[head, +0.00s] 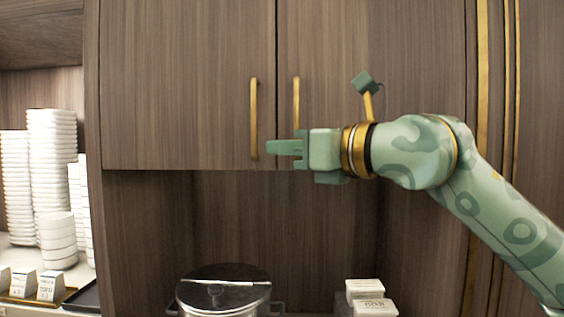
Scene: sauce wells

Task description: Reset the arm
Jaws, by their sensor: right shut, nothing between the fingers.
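My right gripper (286,148) is shut and empty. It points left, in front of the lower edge of the wooden cabinet doors, close to the lower end of the left gold handle (254,118). I cannot tell whether it touches the door or the handle. The right arm comes in from the lower right. The left cabinet door (185,85) and the right cabinet door (345,45) look closed. The right door's gold handle (296,100) is just above the gripper, its lower part hidden by it. My left gripper is not in view.
A lidded metal pot (224,291) stands in the niche below the cabinet. White boxes (374,307) stand to its right. Tall stacks of white bowls (52,170) and small label cards (50,286) stand at the left. The niche above the pot looks clear.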

